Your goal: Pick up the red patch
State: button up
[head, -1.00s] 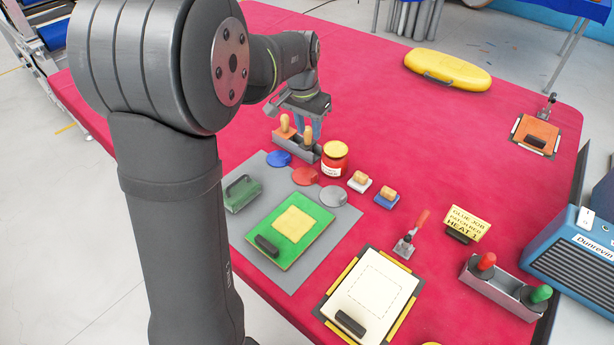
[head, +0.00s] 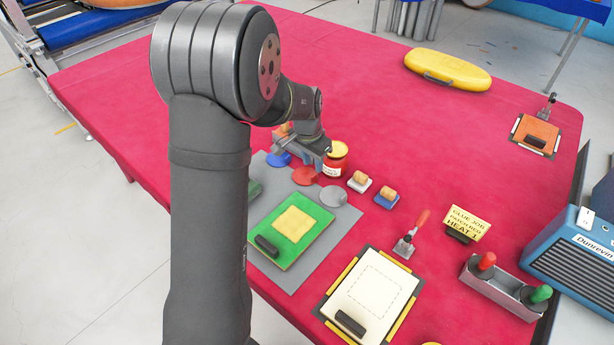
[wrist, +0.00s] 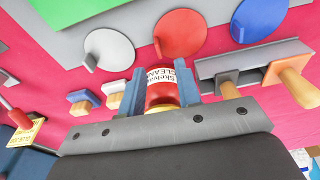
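The red patch (head: 304,176) is a flat round disc with a small upright tab. It lies on the grey mat (head: 346,228), between the blue patch (head: 278,159) and the grey patch (head: 333,196). In the wrist view the red patch (wrist: 180,32) is at the top middle, beyond the fingers. My gripper (wrist: 160,88) has its two blue-grey fingers apart, with the red labelled jar (wrist: 166,92) showing between them. I cannot tell whether they touch the jar. In the head view my gripper (head: 317,158) is beside the jar (head: 336,160), above and behind the red patch.
A grey tray with wooden-handled tools (wrist: 250,62) stands beside the jar. Two small wooden-handled blocks (head: 359,181) (head: 387,197) lie right of the patches. A green board (head: 268,221) lies on the mat nearer the front. The table's back left is clear.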

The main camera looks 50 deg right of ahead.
aim_at(314, 176)
jog(key=f, duration=0.5)
jog(key=shift+s+d+f, duration=0.1)
jog(key=shift+d, duration=0.15)
jog(key=shift+c, duration=0.4)
grip_shut()
